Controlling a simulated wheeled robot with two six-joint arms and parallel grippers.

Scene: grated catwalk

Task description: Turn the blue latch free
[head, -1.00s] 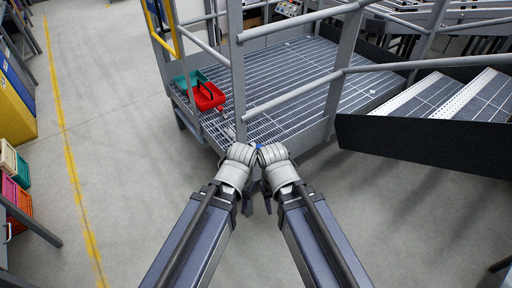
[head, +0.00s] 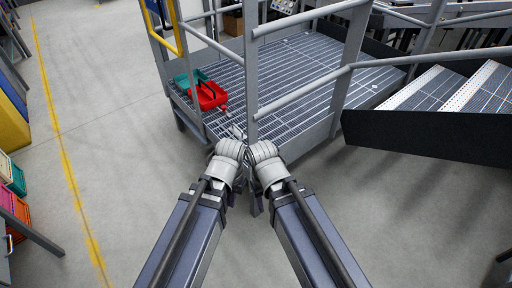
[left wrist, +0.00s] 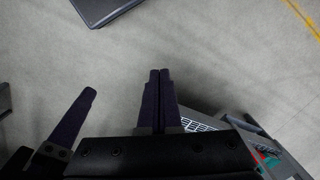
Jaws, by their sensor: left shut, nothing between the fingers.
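The blue latch cannot be made out in either view now. My two arms meet low in front of the grey railing post (head: 251,75) at the near corner of the catwalk, and the wrists cover what lies behind them. My left gripper (left wrist: 159,75) shows in the left wrist view with its two dark fingers together and nothing between them, above the grey floor. My right gripper (head: 258,207) is mostly hidden under its wrist in the head view. A separate dark finger (left wrist: 72,120) shows at the left of the left wrist view; whose it is stays unclear.
On the grated platform (head: 300,75) stand a red tray (head: 208,97) and a green bin (head: 190,79), with small tools (head: 237,132) near the edge. Steps (head: 440,100) with a dark side panel (head: 425,133) are at right. Open floor (head: 110,110) lies left.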

